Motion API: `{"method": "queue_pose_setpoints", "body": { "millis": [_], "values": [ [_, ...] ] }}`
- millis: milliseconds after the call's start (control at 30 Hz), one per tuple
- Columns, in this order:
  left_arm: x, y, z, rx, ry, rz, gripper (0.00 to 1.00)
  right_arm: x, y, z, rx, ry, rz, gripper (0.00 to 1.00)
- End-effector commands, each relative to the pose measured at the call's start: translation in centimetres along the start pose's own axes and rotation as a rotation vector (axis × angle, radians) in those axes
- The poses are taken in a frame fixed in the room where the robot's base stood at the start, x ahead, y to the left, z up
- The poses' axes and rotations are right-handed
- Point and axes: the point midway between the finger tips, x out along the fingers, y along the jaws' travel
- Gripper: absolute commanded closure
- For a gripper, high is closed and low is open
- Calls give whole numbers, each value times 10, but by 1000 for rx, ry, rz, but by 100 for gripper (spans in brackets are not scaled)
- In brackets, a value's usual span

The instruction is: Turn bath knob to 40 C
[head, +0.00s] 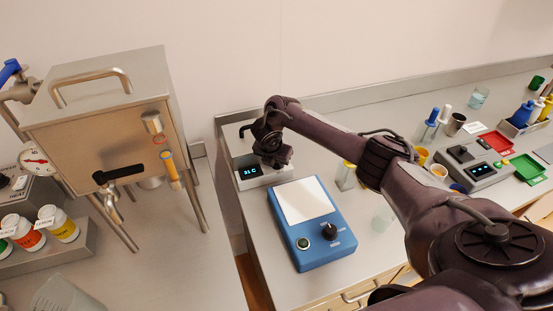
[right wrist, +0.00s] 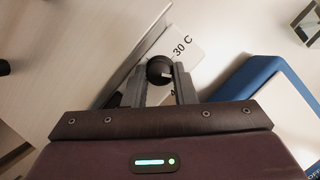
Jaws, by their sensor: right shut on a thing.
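The bath (head: 241,146) is a pale box at the back left corner of the right-hand bench. Its dark display (head: 250,171) appears to read 31 C. My right gripper (head: 272,163) is over the bath and hides the knob in the head view. In the right wrist view the round black bath knob (right wrist: 160,68) sits between the two fingertips, and the gripper is shut on it. A short white mark shows on the knob. A "30 C" label (right wrist: 181,48) is printed beside it. My left gripper is not in view.
A blue device (head: 318,243) with a white top plate stands just in front of the bath. A steel hopper (head: 105,110) with a black-handled valve stands left, across a gap between benches. Beakers, a grey instrument (head: 474,167) and coloured trays are at right.

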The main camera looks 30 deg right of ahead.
Motion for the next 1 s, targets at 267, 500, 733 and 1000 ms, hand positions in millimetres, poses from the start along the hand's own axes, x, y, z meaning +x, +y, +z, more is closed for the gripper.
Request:
{"method": "queue_pose_setpoints", "body": {
  "millis": [267,500,733,1000],
  "values": [
    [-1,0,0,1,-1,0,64,-1,1,1,16,-3,-3,99],
    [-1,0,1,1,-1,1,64,-1,1,2,15,-3,-3,72],
    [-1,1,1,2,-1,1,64,-1,2,1,15,-2,-1,54],
    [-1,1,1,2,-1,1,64,-2,3,1,15,-2,3,54]
  ]
}}
